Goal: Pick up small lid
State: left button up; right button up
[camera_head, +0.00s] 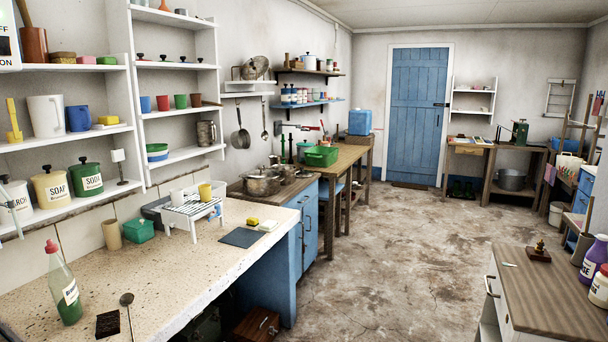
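Neither of my grippers is in view. No single thing can be surely told as the small lid. Small dark-knobbed pieces that look like lids lie on the upper middle shelf, one at its left (140,57) and one at its right (200,60). A green SODA canister (86,181) and a cream SOAP canister (52,189) stand on the lower left shelf, each with a dark-knobbed lid on top. A metal pot (262,184) stands on the stove top at mid-counter. At this distance the lids' sizes are hard to compare.
A wooden-topped cabinet (545,295) stands at the lower right. The floor (390,260) between is clear towards the blue door (418,115).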

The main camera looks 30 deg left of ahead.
aim_at(304, 174)
jog(key=i+j, duration=0.3)
jog(key=i, duration=0.15)
jog(key=i+j+u, duration=0.1)
jog(key=i+j, duration=0.15)
jog(key=i, duration=0.15)
jog(key=i+j, duration=0.25)
jog(key=i, duration=0.2)
jog(key=i+j+u, duration=0.1)
jog(key=i+j, duration=0.15)
jog(key=i, duration=0.2)
jog(key=i+z, duration=0.1)
jog(key=i, duration=1.7)
jog(key=i+u, duration=0.15)
jog(key=i, duration=0.45)
jog(key=i+l+u, duration=0.1)
jog(key=i, duration=0.45)
jog(key=i+l+u, duration=0.15)
jog(key=i, duration=0.45)
